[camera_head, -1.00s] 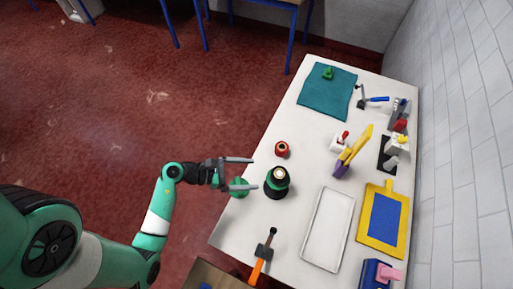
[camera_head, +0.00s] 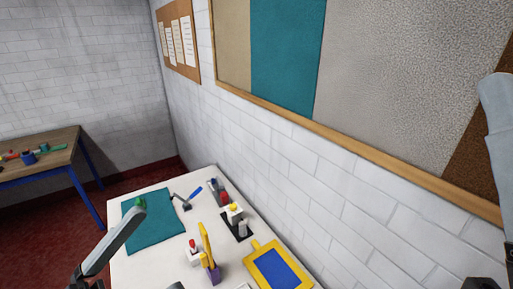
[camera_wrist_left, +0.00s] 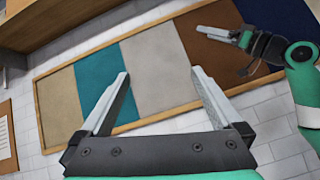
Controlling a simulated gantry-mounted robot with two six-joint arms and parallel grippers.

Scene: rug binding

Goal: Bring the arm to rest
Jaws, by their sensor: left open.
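My left gripper (camera_wrist_left: 160,73) is open and empty in the left wrist view. Its two grey fingers stand wide apart in front of the colour-panelled wall board (camera_wrist_left: 155,68). In the head view, one grey finger (camera_head: 115,243) crosses the lower left beside the teal mat. Another grey finger-like part (camera_head: 497,110) stands large at the right edge. I cannot tell whether both belong to one gripper. My other arm's gripper (camera_wrist_left: 222,34) shows at the upper right of the left wrist view, fingers pointing left; its opening is unclear.
The white table (camera_head: 140,268) carries a teal mat (camera_head: 158,222), a yellow-handled tool (camera_head: 206,240), a yellow frame with a blue centre (camera_head: 277,268) and small tools. Behind it are the brick wall (camera_head: 300,165) and the wall board (camera_head: 400,80). A wooden table (camera_head: 40,152) stands at far left.

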